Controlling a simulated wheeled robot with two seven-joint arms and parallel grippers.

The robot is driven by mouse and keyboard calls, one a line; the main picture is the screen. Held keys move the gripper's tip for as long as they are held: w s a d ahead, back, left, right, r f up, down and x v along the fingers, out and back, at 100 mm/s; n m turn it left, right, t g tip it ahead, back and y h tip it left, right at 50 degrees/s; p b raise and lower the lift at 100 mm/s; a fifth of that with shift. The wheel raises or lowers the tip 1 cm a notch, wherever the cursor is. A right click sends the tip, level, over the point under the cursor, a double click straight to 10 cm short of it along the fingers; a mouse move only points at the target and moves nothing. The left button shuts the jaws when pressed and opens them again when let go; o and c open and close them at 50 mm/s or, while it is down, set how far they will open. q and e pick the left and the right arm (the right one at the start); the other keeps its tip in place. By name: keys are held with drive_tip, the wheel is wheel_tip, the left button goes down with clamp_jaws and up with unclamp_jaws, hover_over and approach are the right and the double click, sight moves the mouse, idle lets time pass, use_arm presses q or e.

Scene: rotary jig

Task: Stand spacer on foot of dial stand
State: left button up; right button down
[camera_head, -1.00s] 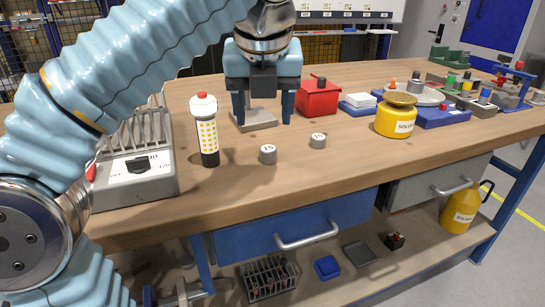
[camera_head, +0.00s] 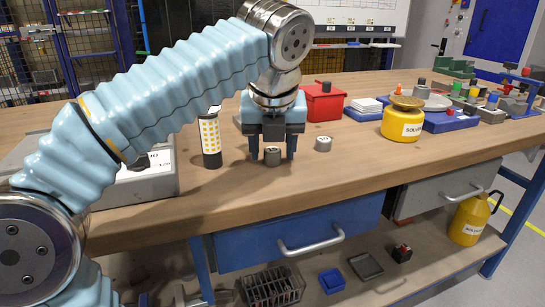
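A short grey cylindrical spacer (camera_head: 272,157) stands on the wooden bench. My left gripper (camera_head: 272,153) is lowered over it, with one finger to each side. The fingers look wider apart than the spacer, with gaps showing, so the gripper appears open. A second grey spacer (camera_head: 323,144), with a number on its pale top, stands to the right, clear of the fingers. The dial stand is not clearly seen. A flat grey plate that showed behind the gripper earlier, possibly its foot, is now hidden by my gripper and arm. My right gripper is not in view.
A torch-like cylinder (camera_head: 210,140) stands left of the gripper, near a grey slotted box (camera_head: 150,180). A red box (camera_head: 324,106) is behind, and a yellow solvent can (camera_head: 401,124) is to the right. The bench front between spacers and can is clear.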

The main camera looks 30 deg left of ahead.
use_arm(q)
clamp_jaws()
